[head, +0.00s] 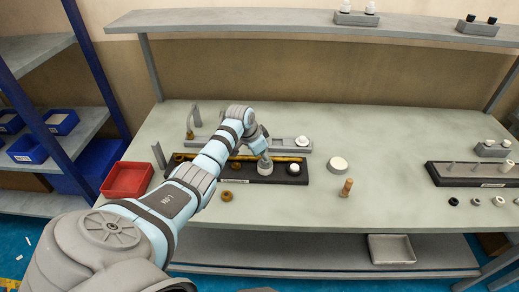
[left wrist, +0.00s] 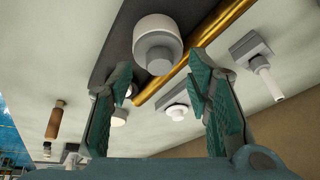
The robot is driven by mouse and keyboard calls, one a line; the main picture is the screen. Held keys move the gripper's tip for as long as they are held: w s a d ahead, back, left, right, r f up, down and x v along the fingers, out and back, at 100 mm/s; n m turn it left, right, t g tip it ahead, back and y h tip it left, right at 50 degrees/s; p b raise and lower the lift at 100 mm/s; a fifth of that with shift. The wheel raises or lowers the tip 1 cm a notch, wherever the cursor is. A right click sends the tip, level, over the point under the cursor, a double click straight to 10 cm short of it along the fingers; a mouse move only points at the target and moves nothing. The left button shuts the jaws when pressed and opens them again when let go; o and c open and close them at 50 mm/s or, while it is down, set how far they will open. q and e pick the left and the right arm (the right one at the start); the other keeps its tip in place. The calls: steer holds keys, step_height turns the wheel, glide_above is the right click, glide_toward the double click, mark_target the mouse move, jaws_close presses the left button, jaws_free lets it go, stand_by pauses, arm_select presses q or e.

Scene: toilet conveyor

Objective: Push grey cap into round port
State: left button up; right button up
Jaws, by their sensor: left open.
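A white round piece with a smaller grey cap on top (left wrist: 158,48) stands on the long black tray (left wrist: 117,30) in the left wrist view; it also shows in the head view (head: 265,169). My left gripper (head: 263,154) is just above this piece, pointing down. In the left wrist view its two teal fingers (left wrist: 160,70) are spread on either side of the grey cap, with nothing visibly held. I cannot tell whether the fingertips touch it. My right gripper is not in view.
A red bin (head: 127,180) is at the left. A yellow strip (left wrist: 190,67) runs along the tray, and a grey fixture with a white knob (head: 302,141) is behind. A white disc (head: 337,164) and a brown peg (head: 346,187) stand right. The table's middle right is clear.

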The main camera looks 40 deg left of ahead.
arm_select(q)
steer(key=v, duration=1)
steer(key=shift+r, duration=0.25)
steer(key=shift+s+f, duration=0.1)
steer(key=shift+s, duration=0.1)
